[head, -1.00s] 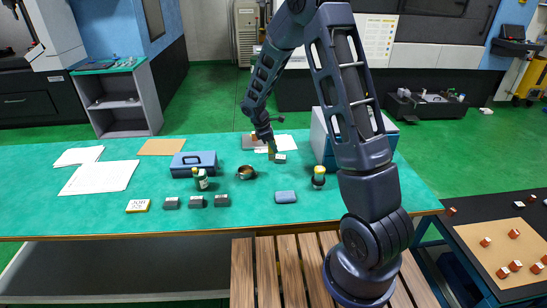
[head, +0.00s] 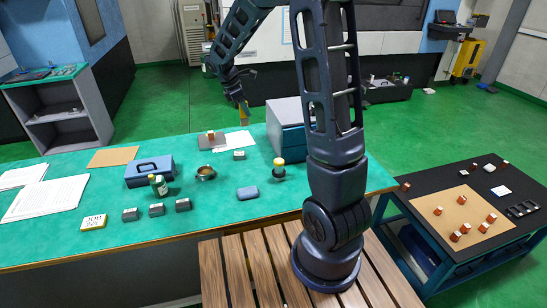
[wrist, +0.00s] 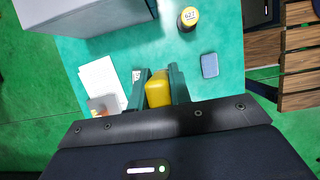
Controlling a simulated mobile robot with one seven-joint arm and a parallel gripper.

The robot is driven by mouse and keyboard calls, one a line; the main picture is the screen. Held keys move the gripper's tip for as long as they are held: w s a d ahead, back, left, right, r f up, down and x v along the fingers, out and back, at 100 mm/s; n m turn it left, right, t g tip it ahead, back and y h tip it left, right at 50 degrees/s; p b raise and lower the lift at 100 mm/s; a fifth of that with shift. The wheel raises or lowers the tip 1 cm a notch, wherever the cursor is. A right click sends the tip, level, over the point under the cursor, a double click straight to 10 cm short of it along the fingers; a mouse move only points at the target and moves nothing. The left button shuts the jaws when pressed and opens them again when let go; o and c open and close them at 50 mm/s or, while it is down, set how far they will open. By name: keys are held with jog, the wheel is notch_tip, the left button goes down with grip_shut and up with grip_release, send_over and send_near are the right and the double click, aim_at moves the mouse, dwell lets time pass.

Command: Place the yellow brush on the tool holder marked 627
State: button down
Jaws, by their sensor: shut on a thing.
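The yellow brush (wrist: 158,90) is between the two dark green fingers of my gripper (wrist: 160,76), which is shut on it. In the head view the brush (head: 244,118) hangs from my gripper (head: 239,103), in front of the table's back edge in the picture and apart from the tabletop. The tool holder marked 627 (wrist: 189,17) is a dark round piece with a pale yellow top. It stands upright at the top of the wrist view, apart from the brush. In the head view the tool holder (head: 279,168) stands right of the table's middle, in front of the blue-grey box.
The large blue-grey box (head: 288,125) stands close behind the holder. A blue-grey pad (head: 248,193) lies front left of it. A small grey block (head: 239,155), a round metal bowl (head: 206,173), a green bottle (head: 158,185) and a blue toolbox (head: 150,171) are farther left.

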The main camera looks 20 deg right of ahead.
jog(key=s+d+r, duration=0.6)
jog(key=s+d, duration=0.2)
jog(key=d, duration=0.4)
send_over(281, 160)
notch_tip(281, 160, down, 20)
jog(key=shift+a+r, duration=0.1)
jog(key=c, duration=1.3)
grip_release()
